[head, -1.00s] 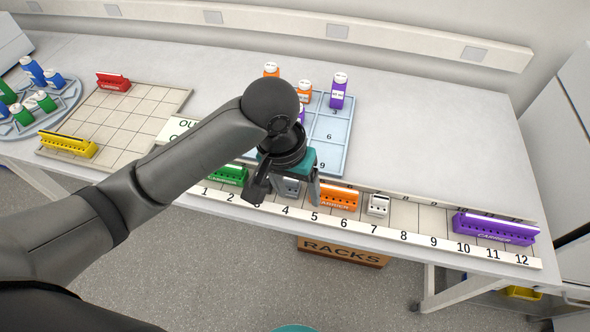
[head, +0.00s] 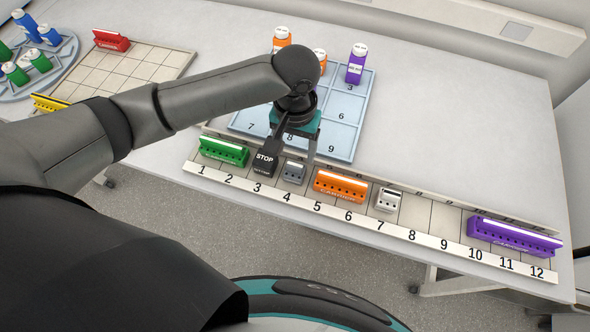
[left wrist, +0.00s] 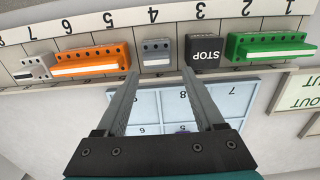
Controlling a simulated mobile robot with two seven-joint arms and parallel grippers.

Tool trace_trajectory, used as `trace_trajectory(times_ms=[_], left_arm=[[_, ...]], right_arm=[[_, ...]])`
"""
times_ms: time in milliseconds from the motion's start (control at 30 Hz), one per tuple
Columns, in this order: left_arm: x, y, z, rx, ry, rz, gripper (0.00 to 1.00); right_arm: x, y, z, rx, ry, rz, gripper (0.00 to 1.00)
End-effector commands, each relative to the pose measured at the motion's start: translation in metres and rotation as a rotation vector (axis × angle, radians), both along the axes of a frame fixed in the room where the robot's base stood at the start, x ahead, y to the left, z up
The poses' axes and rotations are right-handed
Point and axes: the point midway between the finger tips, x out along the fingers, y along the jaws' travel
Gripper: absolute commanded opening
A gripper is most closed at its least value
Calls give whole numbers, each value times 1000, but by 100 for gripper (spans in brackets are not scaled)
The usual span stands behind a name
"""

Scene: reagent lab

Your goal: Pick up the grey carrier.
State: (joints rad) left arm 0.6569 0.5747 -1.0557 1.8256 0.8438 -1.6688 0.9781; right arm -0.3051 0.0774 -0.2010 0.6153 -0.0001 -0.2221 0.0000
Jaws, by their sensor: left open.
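The grey carrier (head: 294,171) is a small block with holes along its top, standing in slot 4 of the numbered rail. In the left wrist view the grey carrier (left wrist: 156,53) lies just beyond and between the fingertips. My left gripper (head: 297,150) is open and empty, pointing down behind and above the carrier. In the left wrist view my left gripper (left wrist: 159,74) has one finger to each side of the carrier's line, apart from it. My right gripper is not in view.
A black STOP block (head: 265,163) stands beside the grey carrier, with a green carrier (head: 223,151) beyond it. An orange carrier (head: 340,186) is on the other side, then a white-grey one (head: 388,199). A blue numbered tray (head: 350,135) lies behind. Slots 8 and 9 are empty.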

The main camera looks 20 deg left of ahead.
Motion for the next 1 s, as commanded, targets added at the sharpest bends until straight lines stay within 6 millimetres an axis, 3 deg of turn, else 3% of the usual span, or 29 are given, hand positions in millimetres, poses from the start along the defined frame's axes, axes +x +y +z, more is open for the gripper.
trace_trajectory(times_ms=[133, 433, 733, 1000], left_arm=[[-3, -1, -9, -1, 1, -1, 70], [-13, -2, -50, 1, 0, 0, 70], [-13, -3, -55, -1, -2, -2, 70], [-13, -3, -54, -1, -2, -2, 41]], right_arm=[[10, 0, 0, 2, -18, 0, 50], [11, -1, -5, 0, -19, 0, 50], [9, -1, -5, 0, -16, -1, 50], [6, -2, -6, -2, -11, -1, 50]])
